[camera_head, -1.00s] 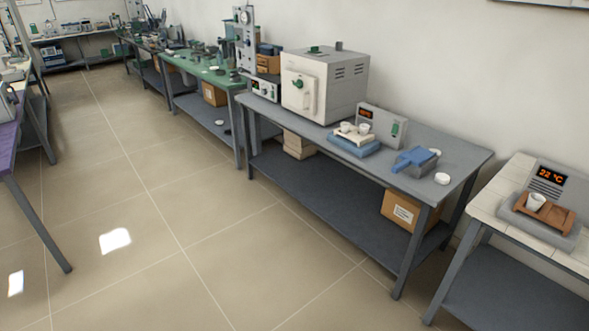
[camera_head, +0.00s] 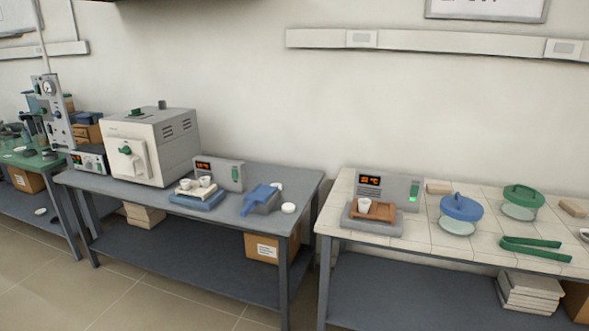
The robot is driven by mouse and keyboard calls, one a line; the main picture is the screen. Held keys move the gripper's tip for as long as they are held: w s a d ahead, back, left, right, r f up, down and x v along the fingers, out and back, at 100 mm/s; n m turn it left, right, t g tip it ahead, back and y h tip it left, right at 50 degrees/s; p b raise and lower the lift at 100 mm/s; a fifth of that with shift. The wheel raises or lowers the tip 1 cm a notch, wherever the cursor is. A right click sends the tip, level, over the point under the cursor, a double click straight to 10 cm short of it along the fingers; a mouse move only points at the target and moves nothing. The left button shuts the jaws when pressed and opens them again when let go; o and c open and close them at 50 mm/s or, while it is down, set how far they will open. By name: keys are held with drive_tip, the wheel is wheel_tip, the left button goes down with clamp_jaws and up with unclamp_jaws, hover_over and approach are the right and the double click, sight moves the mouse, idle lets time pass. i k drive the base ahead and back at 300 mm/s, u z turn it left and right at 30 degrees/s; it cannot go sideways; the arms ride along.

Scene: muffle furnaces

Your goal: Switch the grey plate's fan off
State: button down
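The grey plate (camera_head: 350,221) lies on the white-tiled table at centre right. A brown tray (camera_head: 381,212) with a white cup (camera_head: 364,206) stands on it. Behind it is a grey control box (camera_head: 395,184) with an orange display (camera_head: 370,181) that seems to read 22 °C. On the box's right end is a green switch (camera_head: 414,188), with a bright green lit spot (camera_head: 412,199) just below it. Which way the switch is tipped is too small to tell. My gripper is not in view.
On the grey table to the left stand a furnace (camera_head: 152,146), a blue plate (camera_head: 190,202) with cups and its own control box (camera_head: 219,172). Blue-lidded (camera_head: 461,208) and green-lidded (camera_head: 523,197) dishes and green tongs (camera_head: 535,249) lie right of the grey plate. Floor (camera_head: 150,290) shows at lower left.

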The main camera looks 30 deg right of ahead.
sight(414, 189)
drive_tip(key=u, duration=1.35)
drive_tip(key=k, duration=0.1)
drive_tip(key=z, duration=2.75)
